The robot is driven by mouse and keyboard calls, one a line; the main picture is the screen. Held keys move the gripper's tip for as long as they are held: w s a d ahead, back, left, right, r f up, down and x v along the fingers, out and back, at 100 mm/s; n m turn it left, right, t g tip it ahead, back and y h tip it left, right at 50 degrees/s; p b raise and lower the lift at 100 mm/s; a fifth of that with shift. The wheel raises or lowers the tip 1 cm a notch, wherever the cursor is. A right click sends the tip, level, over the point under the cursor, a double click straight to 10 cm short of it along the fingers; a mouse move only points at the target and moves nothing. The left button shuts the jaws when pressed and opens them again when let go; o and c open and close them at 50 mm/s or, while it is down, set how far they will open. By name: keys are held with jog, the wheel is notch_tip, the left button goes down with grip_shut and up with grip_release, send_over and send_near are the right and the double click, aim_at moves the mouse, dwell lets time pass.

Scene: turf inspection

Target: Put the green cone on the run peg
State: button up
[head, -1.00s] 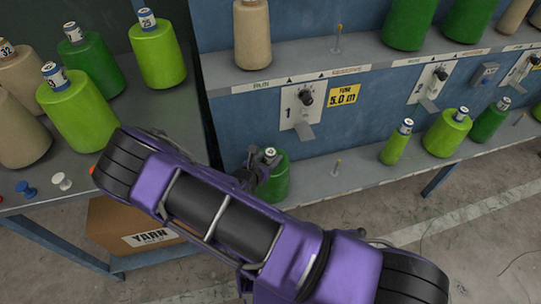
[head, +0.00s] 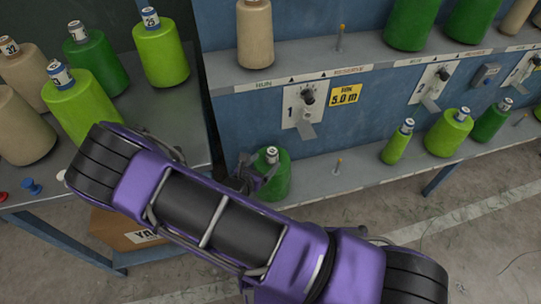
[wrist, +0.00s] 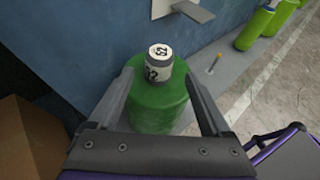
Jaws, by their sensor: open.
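A dark green cone (head: 273,178) with a white tube top stands upright at the left end of the lower shelf (head: 310,184). In the wrist view the same cone (wrist: 158,105) shows the number 52. My gripper (wrist: 163,95) is open, with one finger on either side of the cone; contact cannot be told. In the head view my gripper (head: 252,178) is partly hidden behind my arm. A bare peg (head: 338,166) stands on the lower shelf right of the cone. The upper shelf has a RUN label (head: 264,87) below a beige cone (head: 254,35), and a bare peg (head: 340,38) near RESERVE.
A side table (head: 190,150) at left holds several beige, lime and dark green cones and small coloured pegs. A selector plate (head: 303,104) juts from the blue wall above the gripped-around cone. More green cones (head: 397,143) stand further right on the lower shelf.

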jog(key=v, duration=0.6)
jog(key=shift+p, duration=0.3)
